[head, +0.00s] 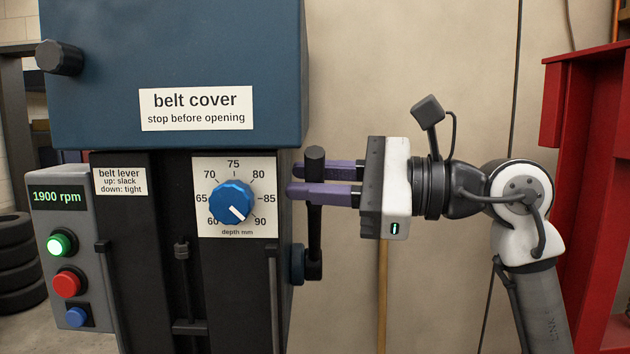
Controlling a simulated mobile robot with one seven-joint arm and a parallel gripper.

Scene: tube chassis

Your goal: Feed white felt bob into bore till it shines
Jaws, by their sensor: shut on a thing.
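My gripper (300,180) reaches in from the right with its purple fingers shut on a black feed handle (315,230) at the right side of the drill press. The handle stands about upright, its top showing above the fingers and its lower end at a hub (305,265). The blue depth knob (231,203) on the front has its white mark pointing lower right, near 90. The speed display (58,197) reads 1900 rpm and the green button (61,243) is lit. The white felt bob and the bore are out of view.
The blue belt cover (180,60) is above the knob. A red button (68,283) and a blue button (77,316) are on the grey control box. A red cabinet (600,180) stands at the right. Tyres (18,270) are stacked at the left.

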